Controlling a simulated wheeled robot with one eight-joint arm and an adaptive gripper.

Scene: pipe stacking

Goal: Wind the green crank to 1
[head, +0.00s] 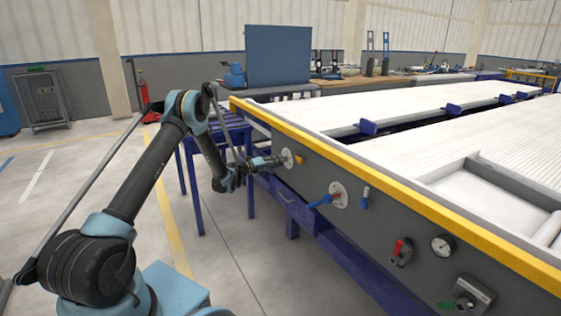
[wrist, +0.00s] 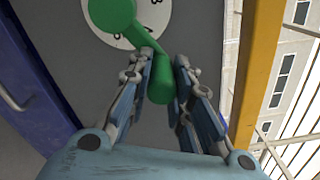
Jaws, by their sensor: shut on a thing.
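The green crank (wrist: 163,82) is in the wrist view, with its round hub (wrist: 112,14) at the top and its handle between my fingers. My gripper (wrist: 163,72) is shut on the handle. Behind the crank is a white round dial (wrist: 92,27) with dark marks, partly cut off by the frame. Its numbers and the crank's setting cannot be read. In the head view my gripper (head: 278,160) is at a white dial (head: 288,158) near the far left end of the grey panel. The green crank cannot be made out there.
The grey panel (head: 320,165) has a yellow top rail (head: 370,173). To the right sit a blue-handled valve (head: 322,201), a small blue fitting (head: 365,198), a red lever (head: 399,250), a gauge (head: 442,245) and a boxed fitting (head: 470,296). Open floor lies left.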

